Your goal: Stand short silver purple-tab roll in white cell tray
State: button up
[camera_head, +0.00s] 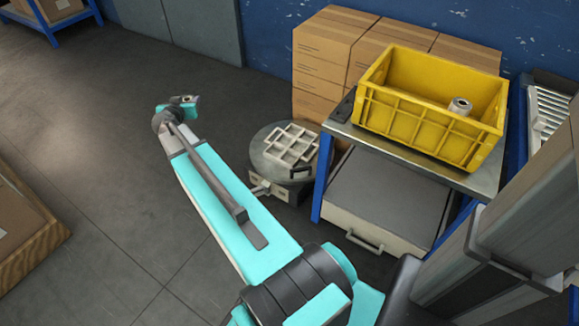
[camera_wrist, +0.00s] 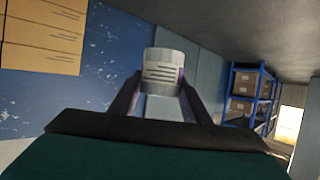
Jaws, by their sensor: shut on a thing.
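My gripper (camera_wrist: 160,88) is shut on a short silver roll (camera_wrist: 163,68), seen in the wrist view between the two fingers. The roll has a pale label with dark lines and a touch of purple at its right edge. In the head view my gripper (camera_head: 186,102) is at the end of the outstretched arm, over open floor; the roll is hard to make out there. The white cell tray (camera_head: 291,143) lies on a round grey stand to the right of my gripper and apart from it. Its visible cells look empty.
A yellow crate (camera_head: 396,122) with another silver roll (camera_head: 460,105) in it stands on a metal table (camera_head: 478,178). Cardboard boxes (camera_head: 322,62) are stacked behind the stand. A wooden-edged box (camera_head: 45,245) is at the left. The floor between is clear.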

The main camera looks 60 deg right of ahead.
jog(key=s+d+f+m+g+h+b, duration=0.1)
jog(key=s+d+f+m+g+b, duration=0.25)
jog(key=s+d+f, duration=0.35)
jog(key=s+d+f+m+g+h+b, duration=0.15)
jog(key=s+d+f+b, duration=0.25)
jog(key=d+f, duration=0.6)
jog(key=m+g+b, duration=0.4)
jog(key=g+b, duration=0.2)
jog(key=b, duration=0.1)
send_over(296, 152)
jog(key=a, duration=0.4)
notch_tip(296, 152, down, 14)
jog(key=shift+w+a, duration=0.15)
jog(key=shift+w, duration=0.3)
jog(key=shift+f+b, duration=0.8)
jog(key=shift+f, duration=1.7)
jog(key=shift+f, duration=0.1)
jog(key=shift+f+b, duration=0.85)
jog(key=shift+f, duration=1.55)
jog(key=shift+y, duration=0.25)
